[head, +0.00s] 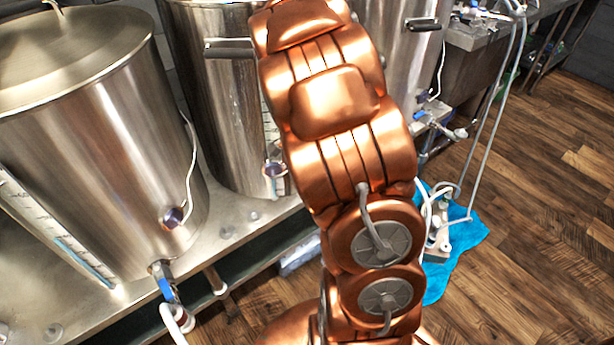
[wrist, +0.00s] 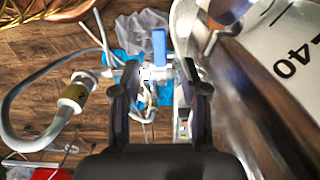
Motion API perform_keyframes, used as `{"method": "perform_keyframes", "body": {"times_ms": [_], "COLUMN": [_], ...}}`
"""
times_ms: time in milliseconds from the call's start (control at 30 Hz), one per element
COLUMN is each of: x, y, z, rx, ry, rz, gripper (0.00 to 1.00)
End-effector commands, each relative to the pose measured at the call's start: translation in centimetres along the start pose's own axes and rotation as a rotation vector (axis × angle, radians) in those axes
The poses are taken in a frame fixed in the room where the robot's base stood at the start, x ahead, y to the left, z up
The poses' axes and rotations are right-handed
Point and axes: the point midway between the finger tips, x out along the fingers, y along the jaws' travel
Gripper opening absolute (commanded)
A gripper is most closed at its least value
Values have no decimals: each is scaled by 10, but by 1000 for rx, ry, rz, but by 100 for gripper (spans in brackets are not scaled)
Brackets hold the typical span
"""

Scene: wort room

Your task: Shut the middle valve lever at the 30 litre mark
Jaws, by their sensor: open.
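In the wrist view, a valve with a blue lever (wrist: 158,45) shows between and just beyond the two black fingers of my gripper (wrist: 158,80). The fingers are apart, with nothing held between them. The lever points up in the picture, and the valve body lies across below it. The steel kettle (wrist: 232,75) on the right carries a white scale with a 40 mark (wrist: 292,62); no 30 mark or liquid level is readable. In the head view my arm covers part of the middle kettle (head: 222,120), and its valve and my gripper are hidden.
The left kettle (head: 95,130) has its own blue-handled valve (head: 166,288) with a white hose. A right kettle (head: 405,60) stands behind my arm. A pump with hoses (head: 440,225) sits on a blue cloth (head: 462,240) on the wood floor. Floor at the right is clear.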

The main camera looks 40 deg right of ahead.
Motion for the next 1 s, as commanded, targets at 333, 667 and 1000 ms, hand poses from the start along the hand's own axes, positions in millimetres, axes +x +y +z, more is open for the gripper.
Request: {"method": "perform_keyframes", "body": {"times_ms": [333,667,1000], "x": [-57,-69,-69], "y": [-1,-1,-1], "z": [0,0,0], "rx": [0,-1,-1], "ry": [2,3,2], "rz": [-3,-3,-3], "gripper": [44,44,44]}}
